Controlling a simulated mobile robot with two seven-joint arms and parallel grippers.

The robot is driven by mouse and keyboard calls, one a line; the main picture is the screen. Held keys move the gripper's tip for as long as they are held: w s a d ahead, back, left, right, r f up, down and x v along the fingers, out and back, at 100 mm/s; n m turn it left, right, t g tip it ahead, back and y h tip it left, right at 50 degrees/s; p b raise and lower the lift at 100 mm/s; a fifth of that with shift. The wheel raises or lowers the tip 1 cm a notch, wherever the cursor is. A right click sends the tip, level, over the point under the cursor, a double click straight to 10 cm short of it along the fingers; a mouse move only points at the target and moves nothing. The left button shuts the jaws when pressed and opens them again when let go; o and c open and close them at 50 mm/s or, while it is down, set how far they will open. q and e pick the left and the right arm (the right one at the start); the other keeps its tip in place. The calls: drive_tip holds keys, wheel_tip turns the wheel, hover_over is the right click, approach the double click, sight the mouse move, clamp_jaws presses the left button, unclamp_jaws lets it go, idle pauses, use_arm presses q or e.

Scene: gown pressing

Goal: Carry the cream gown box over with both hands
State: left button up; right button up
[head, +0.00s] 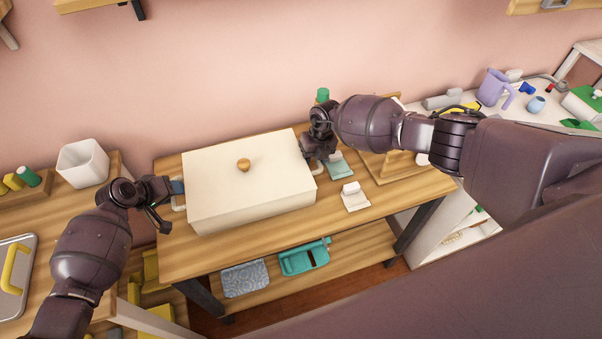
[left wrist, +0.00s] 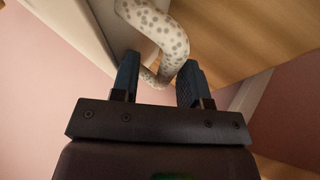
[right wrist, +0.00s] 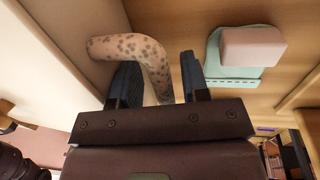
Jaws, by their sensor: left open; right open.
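The cream gown box (head: 250,185) with a lid and round wooden knob (head: 243,164) sits on the wooden table. My left gripper (head: 178,190) is open at the box's left handle (head: 180,207). In the left wrist view, that speckled handle (left wrist: 170,30) curves down between the open fingers (left wrist: 160,82). My right gripper (head: 312,155) is at the box's right side. In the right wrist view, its open fingers (right wrist: 158,82) have the bent end of the speckled right handle (right wrist: 130,47) between them. Neither gripper is closed on a handle.
A white block on a green pad (head: 340,168) and another white block (head: 354,197) lie right of the box. A wooden stand (head: 395,168) is further right. A white bin (head: 83,163) stands on the left table. A teal item (head: 305,258) lies on the lower shelf.

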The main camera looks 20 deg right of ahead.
use_arm(q)
drive_tip(key=shift+r, duration=0.1)
drive_tip(key=v, duration=1.2)
use_arm(e)
wheel_tip(320, 180, up, 10)
idle(0.6)
drive_tip(key=shift+s, duration=0.1)
idle(0.4)
